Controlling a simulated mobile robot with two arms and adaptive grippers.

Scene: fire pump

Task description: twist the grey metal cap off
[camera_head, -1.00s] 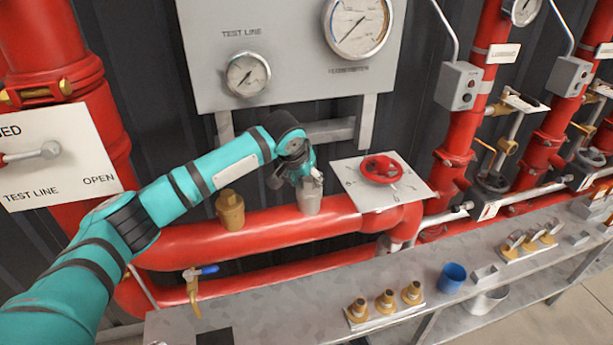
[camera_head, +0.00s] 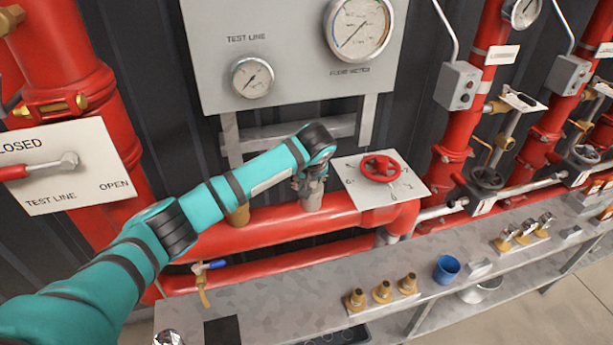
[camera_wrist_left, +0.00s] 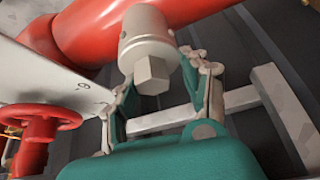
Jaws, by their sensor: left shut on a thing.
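The grey metal cap (camera_head: 312,202) stands upright on the red horizontal pipe, left of the red handwheel. In the left wrist view the cap (camera_wrist_left: 147,45) shows as a pale round body with a hexagonal end. My left gripper (camera_head: 309,183) is at the top of the cap. In the left wrist view the left gripper (camera_wrist_left: 162,74) has one finger on each side of the hexagonal end and is shut on it. The exact finger contact is partly hidden. My right gripper is not in view.
The red handwheel (camera_head: 381,168) on its white plate is close to the right. A brass fitting (camera_head: 239,215) is partly behind my left arm. Gauges hang on the panel (camera_head: 290,85) above. A metal bench (camera_head: 330,270) in front carries brass fittings (camera_head: 382,292) and a blue cup (camera_head: 447,268).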

